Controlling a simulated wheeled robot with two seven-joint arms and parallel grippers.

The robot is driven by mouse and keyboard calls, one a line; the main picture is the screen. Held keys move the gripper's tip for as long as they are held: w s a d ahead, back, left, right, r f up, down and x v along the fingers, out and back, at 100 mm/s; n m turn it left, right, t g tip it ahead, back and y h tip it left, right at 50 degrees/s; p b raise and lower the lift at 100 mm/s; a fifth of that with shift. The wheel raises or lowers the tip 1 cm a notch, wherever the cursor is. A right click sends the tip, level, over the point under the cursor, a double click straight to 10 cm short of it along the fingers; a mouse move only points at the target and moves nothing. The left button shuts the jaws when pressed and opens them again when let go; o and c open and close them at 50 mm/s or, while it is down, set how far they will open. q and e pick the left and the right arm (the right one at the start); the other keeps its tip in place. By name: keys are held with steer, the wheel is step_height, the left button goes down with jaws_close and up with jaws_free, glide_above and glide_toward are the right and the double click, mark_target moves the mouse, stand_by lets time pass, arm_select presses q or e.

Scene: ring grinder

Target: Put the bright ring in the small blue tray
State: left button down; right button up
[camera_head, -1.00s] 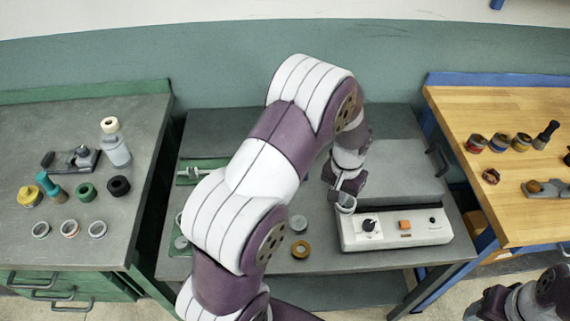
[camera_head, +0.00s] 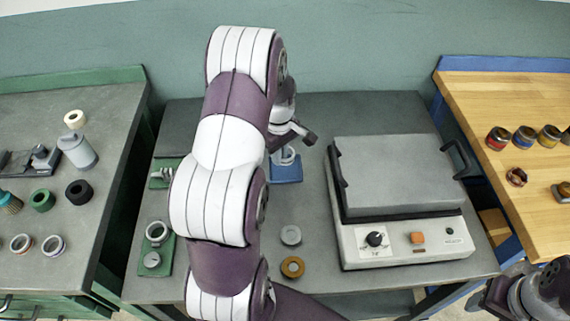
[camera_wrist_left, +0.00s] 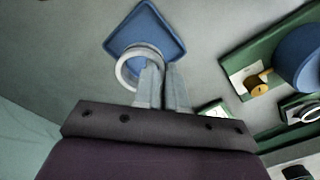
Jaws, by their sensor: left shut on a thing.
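My left gripper (camera_wrist_left: 163,85) is shut on a bright silvery ring (camera_wrist_left: 128,70), held at the fingertips. In the left wrist view the ring overlaps the near corner of the small blue tray (camera_wrist_left: 150,22); I cannot tell whether it touches the tray. In the head view the ring (camera_head: 286,156) shows over the back part of the tray (camera_head: 289,174), and my left arm hides part of the tray's left side. My right gripper (camera_head: 482,297) is at the bottom right, away from the trays, its fingers unclear.
A grey ring (camera_head: 290,235) and a brown ring (camera_head: 292,267) lie in front of the tray. A lidded machine (camera_head: 398,185) with a knob stands to the right. Green fixtures (camera_head: 151,259) are on the left. Side benches hold several small parts.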

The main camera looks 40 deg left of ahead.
mark_target(280, 173)
arm_select(q)
step_height(280, 173, down, 5)
steer(key=shift+w+r, duration=0.1)
steer(key=c, duration=1.5)
jaws_free()
steer(key=shift+f, duration=0.2)
step_height(280, 173, up, 12)
steer(key=s+d+m, duration=0.3)
steer(key=d+m, duration=0.2)
steer(key=d, duration=0.1)
steer(key=s+d+m+t, duration=0.1)
steer(key=s+d+m, duration=0.3)
steer(key=d+m, duration=0.2)
steer(key=s+d+m, duration=0.4)
steer(key=d+m, duration=0.1)
steer(key=d, duration=0.1)
steer(key=shift+s+r, duration=0.1)
